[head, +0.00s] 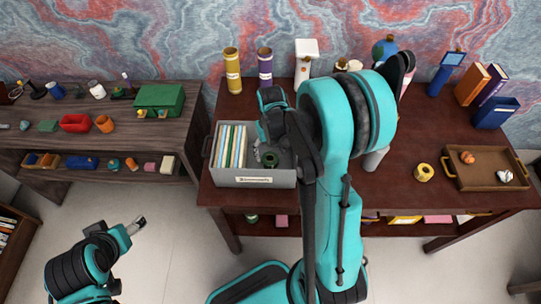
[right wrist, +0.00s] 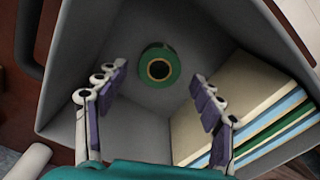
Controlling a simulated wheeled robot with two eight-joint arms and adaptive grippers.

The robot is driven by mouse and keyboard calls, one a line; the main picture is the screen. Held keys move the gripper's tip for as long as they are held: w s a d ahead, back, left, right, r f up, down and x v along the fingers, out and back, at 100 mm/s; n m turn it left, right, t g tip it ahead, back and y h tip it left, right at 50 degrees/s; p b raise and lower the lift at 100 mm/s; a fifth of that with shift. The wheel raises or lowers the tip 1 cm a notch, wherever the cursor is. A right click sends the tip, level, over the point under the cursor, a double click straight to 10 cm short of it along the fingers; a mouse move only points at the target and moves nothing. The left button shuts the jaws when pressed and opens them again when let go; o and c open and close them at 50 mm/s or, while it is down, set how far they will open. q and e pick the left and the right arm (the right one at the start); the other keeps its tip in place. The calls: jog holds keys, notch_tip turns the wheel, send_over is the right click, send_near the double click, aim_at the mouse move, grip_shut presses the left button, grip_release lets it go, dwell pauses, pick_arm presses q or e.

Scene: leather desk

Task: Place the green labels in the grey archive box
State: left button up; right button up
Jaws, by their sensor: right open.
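The green labels are a green roll with a dark core (head: 270,158), inside the grey archive box (head: 254,180) on the dark table. In the right wrist view the green roll (right wrist: 159,66) lies on the box floor near a wall, beyond my fingertips. My right gripper (right wrist: 160,78) is open and empty, reaching down into the box, with its fingers apart on either side of the view and clear of the roll. My left gripper (head: 138,224) is low at the left, away from the table; its jaws are too small to read.
Several upright files (head: 231,146) fill the left part of the box. A yellow roll (head: 424,172) and a brown tray (head: 487,168) are at the right of the table. Yellow and purple cylinders (head: 265,68) stand behind the box. A side shelf (head: 100,130) holds small items.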

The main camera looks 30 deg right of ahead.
jog(key=s+a+r+t+p, duration=0.1)
jog(key=s+a+r, duration=0.1)
jog(key=r, duration=0.5)
jog(key=s+a+r+t+p, duration=0.1)
jog(key=a+r, duration=0.2)
jog(key=r, duration=0.3)
jog(key=s+a+r+n+t, duration=0.1)
jog(key=s+a+r+t, duration=0.3)
jog(key=s, duration=0.4)
jog(key=shift+a+r+n+t, duration=0.35)
jog(key=shift+a+t, duration=0.25)
jog(key=shift+a, duration=0.3)
jog(key=shift+f, duration=0.15)
